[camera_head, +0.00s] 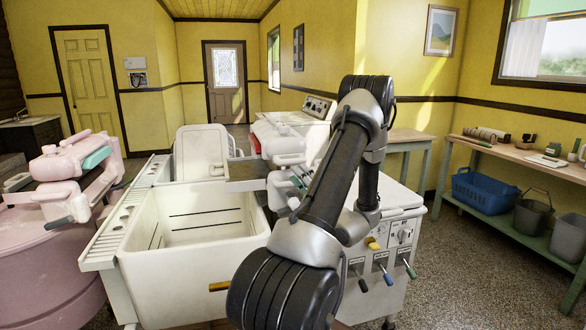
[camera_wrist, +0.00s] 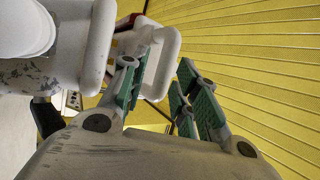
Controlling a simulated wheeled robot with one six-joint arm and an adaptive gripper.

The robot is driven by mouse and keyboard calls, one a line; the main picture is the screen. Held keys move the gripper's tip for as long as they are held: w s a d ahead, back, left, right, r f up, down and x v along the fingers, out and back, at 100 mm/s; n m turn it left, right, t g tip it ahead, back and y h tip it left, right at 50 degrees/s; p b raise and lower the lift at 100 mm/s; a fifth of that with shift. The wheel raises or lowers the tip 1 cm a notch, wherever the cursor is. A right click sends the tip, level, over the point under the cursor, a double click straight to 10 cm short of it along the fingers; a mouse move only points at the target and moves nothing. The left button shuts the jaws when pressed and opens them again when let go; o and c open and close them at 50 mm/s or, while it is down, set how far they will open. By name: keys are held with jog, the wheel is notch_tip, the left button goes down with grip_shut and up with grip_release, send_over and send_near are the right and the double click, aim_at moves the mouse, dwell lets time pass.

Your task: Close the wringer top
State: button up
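The white wringer (camera_head: 283,143) stands over the white washer at the centre of the head view, partly hidden by my arm. In the wrist view, a large white rounded part (camera_wrist: 92,50) fills the left side, and a white looped part (camera_wrist: 166,55) shows beyond my fingers. I cannot tell which of these is the wringer top or how far open it is. My gripper (camera_wrist: 163,68) is open, with green pads on both fingers. The left finger overlaps the white looped part in the picture; contact is unclear. In the head view my arm hides most of the gripper.
Levers (camera_head: 387,276) stick out of the white washer's front. A bench (camera_head: 520,160) with a blue basket (camera_head: 483,190) stands right, beyond open floor.

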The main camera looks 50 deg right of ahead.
jog(key=v, duration=0.6)
jog(key=shift+s, duration=0.15)
jog(key=shift+a, duration=0.1)
